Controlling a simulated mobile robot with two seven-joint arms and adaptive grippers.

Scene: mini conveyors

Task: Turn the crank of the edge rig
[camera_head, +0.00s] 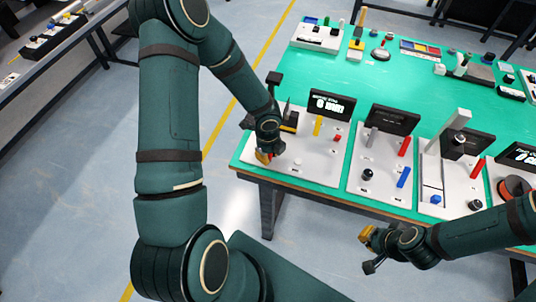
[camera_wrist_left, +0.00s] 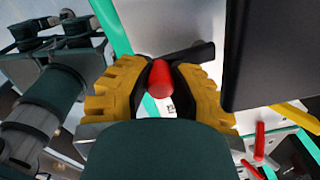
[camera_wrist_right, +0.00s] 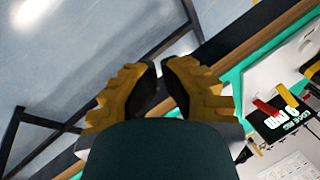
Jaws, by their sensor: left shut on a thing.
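The edge rig (camera_head: 307,160) is the white board at the left end of the green table, with a black display and a yellow and a red bar. My left gripper (camera_head: 265,156) reaches down over its left edge. In the left wrist view my left gripper (camera_wrist_left: 160,82) is shut on the red crank handle (camera_wrist_left: 160,78), which shows between its yellow fingers. A dark crank arm (camera_wrist_left: 195,53) runs beside it. The crank is largely hidden by the gripper in the head view. My right gripper (camera_head: 368,240) hangs empty in front of the table. Its fingertips are close together in the right wrist view (camera_wrist_right: 160,75).
More white rigs stand to the right: one with red and blue bars (camera_head: 378,165), one with a tall white post (camera_head: 457,130). Several small items lie along the table's back. Blue-grey floor (camera_head: 330,265) is clear in front.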

